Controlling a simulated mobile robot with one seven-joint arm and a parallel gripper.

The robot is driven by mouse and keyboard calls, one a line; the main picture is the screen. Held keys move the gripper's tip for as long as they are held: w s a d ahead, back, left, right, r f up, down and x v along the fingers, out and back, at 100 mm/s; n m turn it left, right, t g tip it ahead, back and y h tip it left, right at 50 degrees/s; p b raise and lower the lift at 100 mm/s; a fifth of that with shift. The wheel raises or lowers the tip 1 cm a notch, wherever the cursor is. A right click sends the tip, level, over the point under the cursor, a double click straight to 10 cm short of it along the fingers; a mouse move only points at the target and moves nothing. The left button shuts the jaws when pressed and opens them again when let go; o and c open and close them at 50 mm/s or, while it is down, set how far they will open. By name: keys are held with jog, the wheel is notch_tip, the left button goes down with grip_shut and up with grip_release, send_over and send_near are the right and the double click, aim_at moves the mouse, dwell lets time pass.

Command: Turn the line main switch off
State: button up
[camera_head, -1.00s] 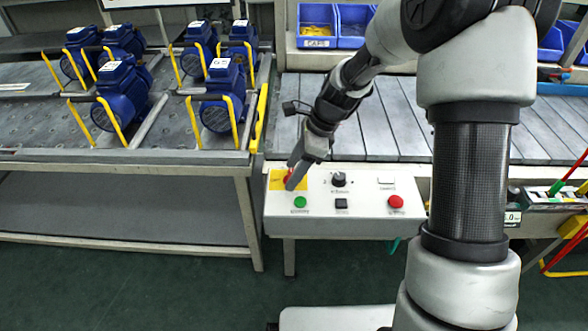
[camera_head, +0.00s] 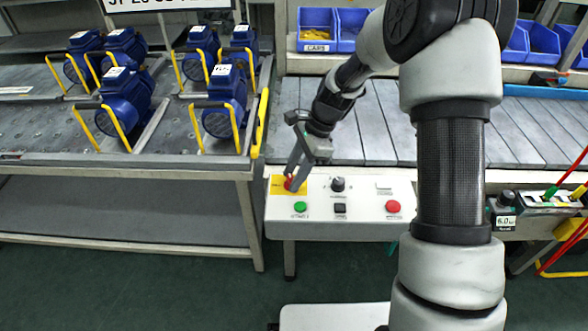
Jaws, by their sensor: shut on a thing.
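The line main switch (camera_head: 289,184) is a red handle on a yellow plate at the left of the white control panel (camera_head: 362,212). My gripper (camera_head: 291,177) reaches down onto it from above and is shut on the red handle. The fingers cover part of the handle, so its exact angle is hard to tell. The yellow plate shows around the fingers.
The panel also bears a green button (camera_head: 300,207), a black knob (camera_head: 338,184), a black square button (camera_head: 340,209) and a red button (camera_head: 393,207). Several blue pumps (camera_head: 223,96) with yellow handles stand on the left table. A slatted conveyor (camera_head: 385,120) lies behind the panel.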

jog(key=n+p, duration=0.1)
jog(key=n, duration=0.1)
jog(key=n+g+p, duration=0.1)
jog(key=shift+w+r+n+h, duration=0.15)
jog(key=shift+n+h, duration=0.15)
jog(key=shift+n, duration=0.1)
jog(key=n+g+h+p, duration=0.1)
jog(key=n, duration=0.2)
jog(key=shift+w+a+n, duration=0.1)
jog(key=shift+n, duration=0.2)
jog(key=n+g+h+p, duration=0.1)
jog(key=n, duration=0.2)
jog(key=shift+a+n, duration=0.1)
jog(key=shift+n, duration=0.2)
jog(key=shift+w+a+n+h, duration=0.1)
jog(key=shift+n+h, duration=0.6)
jog(key=shift+n, duration=0.9)
jog(key=o, duration=1)
jog(key=shift+o, duration=0.2)
jog(key=p+v, duration=0.2)
jog(key=v, duration=1.5)
jog(key=shift+w, duration=0.2)
jog(key=shift+a, duration=0.1)
